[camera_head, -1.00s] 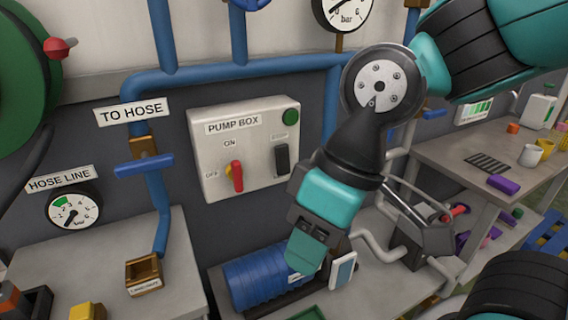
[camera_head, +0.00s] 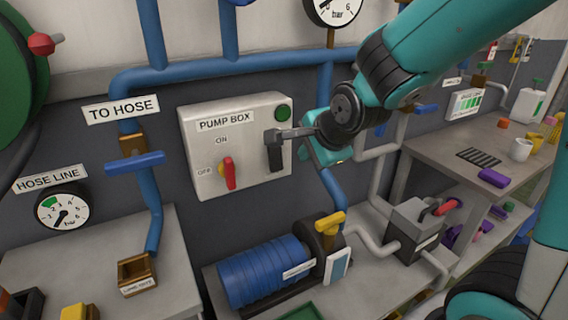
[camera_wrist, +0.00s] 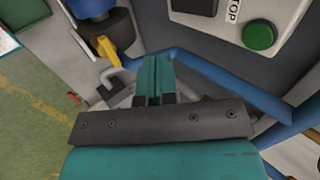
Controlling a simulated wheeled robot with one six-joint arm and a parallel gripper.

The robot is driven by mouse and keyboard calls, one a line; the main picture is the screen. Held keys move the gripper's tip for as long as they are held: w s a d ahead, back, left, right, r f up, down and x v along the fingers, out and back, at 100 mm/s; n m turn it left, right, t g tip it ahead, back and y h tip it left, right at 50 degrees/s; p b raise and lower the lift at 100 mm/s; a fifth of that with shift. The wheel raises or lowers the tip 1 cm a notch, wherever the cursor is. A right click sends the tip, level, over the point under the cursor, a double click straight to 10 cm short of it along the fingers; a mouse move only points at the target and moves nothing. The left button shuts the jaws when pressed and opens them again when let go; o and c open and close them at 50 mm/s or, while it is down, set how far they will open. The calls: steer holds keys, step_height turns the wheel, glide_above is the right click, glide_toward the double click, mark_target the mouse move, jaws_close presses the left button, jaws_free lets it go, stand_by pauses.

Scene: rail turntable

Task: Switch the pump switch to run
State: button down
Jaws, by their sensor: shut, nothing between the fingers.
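The pale pump box (camera_head: 205,181) is on the wall in the middle of the head view. Its black switch (camera_head: 275,155) is on the right side of its face, below a green button (camera_head: 283,112). My gripper (camera_wrist: 153,60) is shut and empty, a little apart from the box there. In the head view its teal body (camera_head: 322,153) is right of the box; its fingertips are hard to make out. A grey part overlaps the area above the switch.
A red lever (camera_head: 229,173) is on the box left of the switch. Blue pipes (camera_head: 245,70) surround the box. Below stand a blue motor (camera_head: 265,272) and a yellow valve handle (camera_head: 331,223). A workbench (camera_head: 430,158) is at the right.

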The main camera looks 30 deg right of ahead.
steer(key=shift+d, duration=0.1)
steer(key=shift+w+f, duration=0.1)
steer(key=p, duration=0.3)
glide_toward(280, 164)
steer(key=x, duration=0.7)
steer(key=shift+f, duration=0.25)
steer(key=shift+f, duration=0.1)
steer(key=f+t+b, duration=0.1)
steer(key=b, duration=0.3)
steer(key=shift+w+f, duration=0.1)
steer(key=shift+w, duration=0.05)
steer(key=shift+r+p, duration=0.5)
steer(key=shift+r, duration=0.1)
